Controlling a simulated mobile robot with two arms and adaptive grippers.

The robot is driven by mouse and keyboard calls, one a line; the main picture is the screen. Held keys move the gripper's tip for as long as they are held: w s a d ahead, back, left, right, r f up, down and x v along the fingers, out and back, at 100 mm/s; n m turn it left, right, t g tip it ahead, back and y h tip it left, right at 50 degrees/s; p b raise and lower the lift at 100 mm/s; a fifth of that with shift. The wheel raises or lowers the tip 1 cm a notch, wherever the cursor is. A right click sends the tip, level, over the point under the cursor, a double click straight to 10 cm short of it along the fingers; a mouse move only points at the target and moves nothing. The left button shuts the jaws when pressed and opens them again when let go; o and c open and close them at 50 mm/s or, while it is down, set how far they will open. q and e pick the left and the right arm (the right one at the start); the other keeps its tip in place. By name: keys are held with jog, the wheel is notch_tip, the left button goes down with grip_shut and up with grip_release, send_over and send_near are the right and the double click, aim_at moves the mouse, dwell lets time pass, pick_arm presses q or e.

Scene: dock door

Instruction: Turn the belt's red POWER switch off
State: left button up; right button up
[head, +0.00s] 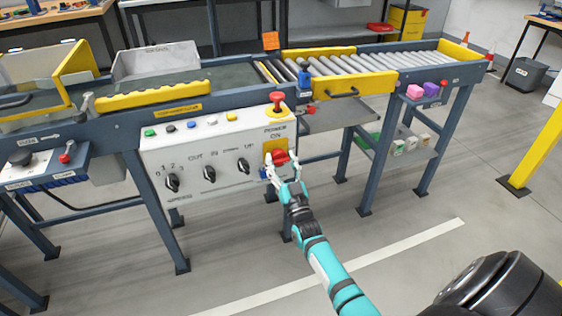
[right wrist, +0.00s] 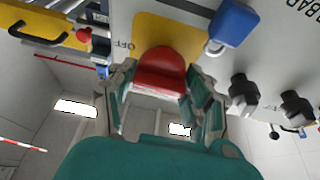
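The red POWER switch (head: 281,157) sits on a yellow plate (head: 268,147) at the right end of the grey control panel (head: 208,158). An ON label is above it. The switch also shows in the right wrist view (right wrist: 160,72), with an OFF label beside the plate. My right gripper (head: 283,170) is at the switch, its two fingers on either side of the red handle. The fingers look spread; whether they touch the handle is hard to tell. A blue padlock (right wrist: 232,25) hangs beside the plate. My left gripper is not in view.
A red mushroom button (head: 277,99) stands above the switch. Black knobs (head: 172,183) and small coloured buttons are to the left on the panel. The roller conveyor (head: 350,63) runs to the back right. A lower shelf with boxes (head: 397,146) is to the right. Floor in front is clear.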

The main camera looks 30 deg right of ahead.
jog(key=o, duration=0.4)
jog(key=shift+c, duration=0.2)
jog(key=v, duration=1.2)
